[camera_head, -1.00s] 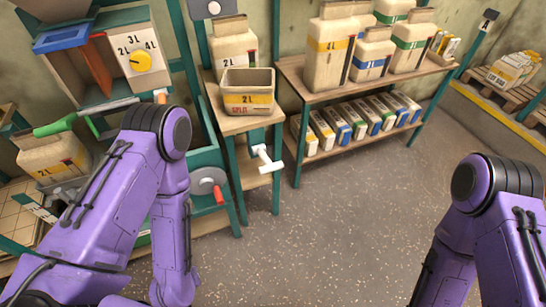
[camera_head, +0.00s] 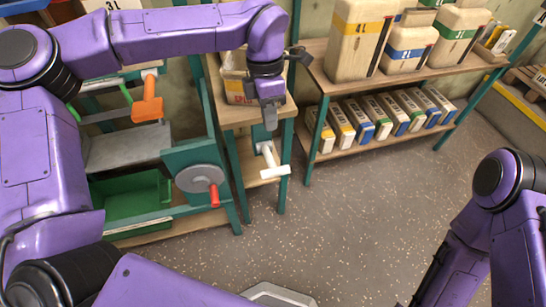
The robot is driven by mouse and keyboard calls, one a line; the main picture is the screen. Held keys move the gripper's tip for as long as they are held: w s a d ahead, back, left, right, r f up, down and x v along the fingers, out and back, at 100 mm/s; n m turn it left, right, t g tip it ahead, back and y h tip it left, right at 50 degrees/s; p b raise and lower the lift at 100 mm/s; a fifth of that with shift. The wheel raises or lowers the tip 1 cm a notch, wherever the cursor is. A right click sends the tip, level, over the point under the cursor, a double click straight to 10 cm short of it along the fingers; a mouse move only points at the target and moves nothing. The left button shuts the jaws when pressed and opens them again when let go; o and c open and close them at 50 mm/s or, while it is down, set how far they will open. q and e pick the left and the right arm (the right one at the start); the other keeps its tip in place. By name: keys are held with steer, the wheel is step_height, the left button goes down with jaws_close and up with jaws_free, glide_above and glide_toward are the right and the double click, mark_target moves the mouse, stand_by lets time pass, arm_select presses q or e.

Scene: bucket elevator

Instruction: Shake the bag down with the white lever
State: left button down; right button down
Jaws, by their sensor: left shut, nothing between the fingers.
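The white lever (camera_head: 271,162), a T-shaped handle, sticks out from the front of the small wooden stand (camera_head: 284,112). My left gripper (camera_head: 269,126) is shut and empty, pointing down just above the lever. In the picture its fingertips come close to the lever's upper end; I cannot tell whether they touch. My right gripper is out of view.
Left of the stand is a green machine with a grey disc and red handle (camera_head: 200,179), an orange handle (camera_head: 148,105) and a green tray (camera_head: 130,197). A wooden shelf (camera_head: 425,74) with several bags and cartons stands at the back right. The floor (camera_head: 345,210) in the middle is clear.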

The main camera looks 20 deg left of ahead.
mark_target(275, 170)
arm_select(q)
steer(key=f, duration=0.5)
steer(key=d+f, duration=0.1)
steer(key=f, duration=0.9)
steer(key=shift+s+d+b, duration=0.2)
steer(key=shift+s+b, duration=0.1)
steer(key=shift+s, duration=0.05)
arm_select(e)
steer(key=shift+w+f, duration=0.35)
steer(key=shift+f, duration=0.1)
arm_select(q)
steer(key=shift+d, duration=0.1)
